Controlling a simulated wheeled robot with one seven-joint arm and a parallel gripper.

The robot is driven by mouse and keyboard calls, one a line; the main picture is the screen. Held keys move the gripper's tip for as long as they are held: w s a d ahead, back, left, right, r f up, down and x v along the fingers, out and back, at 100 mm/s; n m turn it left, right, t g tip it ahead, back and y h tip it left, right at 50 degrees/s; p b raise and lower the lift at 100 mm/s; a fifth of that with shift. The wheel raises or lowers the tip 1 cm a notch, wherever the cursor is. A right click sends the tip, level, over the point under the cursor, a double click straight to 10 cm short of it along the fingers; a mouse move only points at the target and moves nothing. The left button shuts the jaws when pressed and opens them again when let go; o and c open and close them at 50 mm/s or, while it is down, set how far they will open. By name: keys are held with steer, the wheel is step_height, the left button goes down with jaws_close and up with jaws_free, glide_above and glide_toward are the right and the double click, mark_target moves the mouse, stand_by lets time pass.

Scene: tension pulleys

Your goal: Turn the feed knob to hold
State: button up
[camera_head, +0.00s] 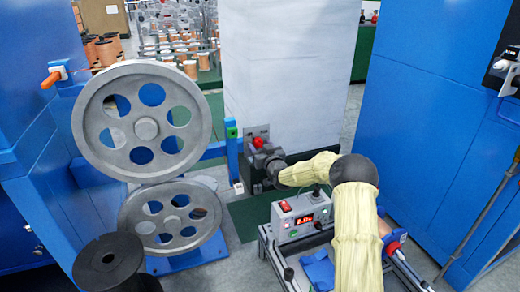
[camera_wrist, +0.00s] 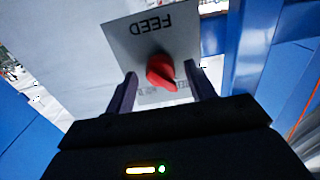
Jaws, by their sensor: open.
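The red feed knob (camera_wrist: 160,71) sits on a grey plate (camera_wrist: 125,45) marked FEED, which appears upside down in the wrist view. The knob's narrow end points down and to the right in that view, toward small lettering that is partly hidden. My gripper (camera_wrist: 160,76) is open, with one dark finger on each side of the knob and visible gaps between them. I cannot tell how deep the fingertips reach. In the head view the red knob (camera_head: 258,142) shows just above my gripper (camera_head: 266,156), on a small panel.
Two grey spoked pulleys (camera_head: 146,130) stand left of the panel. A control box (camera_head: 302,217) with a red display is in front, beside my arm. Blue cabinets (camera_head: 435,120) flank both sides.

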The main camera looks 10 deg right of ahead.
steer(key=shift+w, duration=0.15)
steer(key=c, duration=1)
steer(key=shift+o, duration=0.2)
